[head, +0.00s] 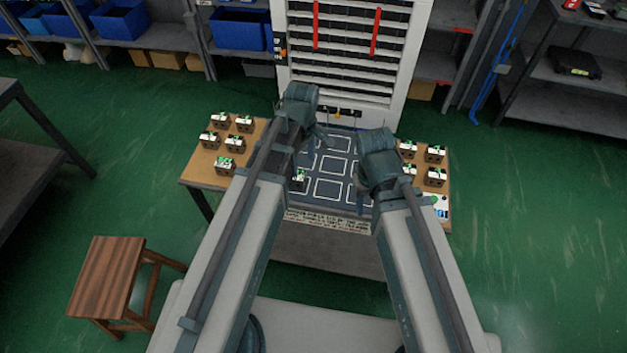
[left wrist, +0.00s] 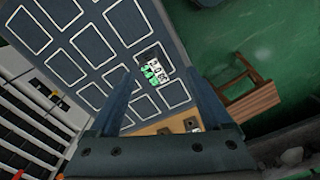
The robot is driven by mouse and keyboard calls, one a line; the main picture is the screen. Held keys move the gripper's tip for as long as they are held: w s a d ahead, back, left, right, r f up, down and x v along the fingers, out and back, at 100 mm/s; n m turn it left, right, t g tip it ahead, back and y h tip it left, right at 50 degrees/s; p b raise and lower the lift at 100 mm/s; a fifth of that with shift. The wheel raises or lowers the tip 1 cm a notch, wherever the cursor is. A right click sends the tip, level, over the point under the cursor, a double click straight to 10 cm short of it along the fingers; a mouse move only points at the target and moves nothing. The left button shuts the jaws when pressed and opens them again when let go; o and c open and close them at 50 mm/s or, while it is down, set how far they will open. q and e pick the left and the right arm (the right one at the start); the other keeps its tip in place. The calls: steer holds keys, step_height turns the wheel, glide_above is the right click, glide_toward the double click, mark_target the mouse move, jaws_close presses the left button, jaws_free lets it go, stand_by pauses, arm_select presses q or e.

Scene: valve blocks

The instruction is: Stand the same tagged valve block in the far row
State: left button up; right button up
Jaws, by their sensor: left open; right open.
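A dark mat (head: 331,188) with white-outlined cells covers the middle of the table. One valve block (head: 299,178) with a green-and-white top sits in a near-row cell at the mat's left. The tags are too small to read.
Several valve blocks stand on the wooden table's left part (head: 202,163), and several more on the right, such as one block (head: 435,153). A white slatted cabinet (head: 347,60) stands behind the table. A wooden stool (head: 105,275) is at front left.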

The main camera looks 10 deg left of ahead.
arm_select(q)
steer(key=s+d+m+y, duration=0.1)
steer(key=s+d+m, duration=0.6)
steer(key=s+m, duration=0.4)
steer(key=m, duration=0.5)
steer(key=shift+s+d, duration=0.15)
steer(key=shift+r, duration=0.1)
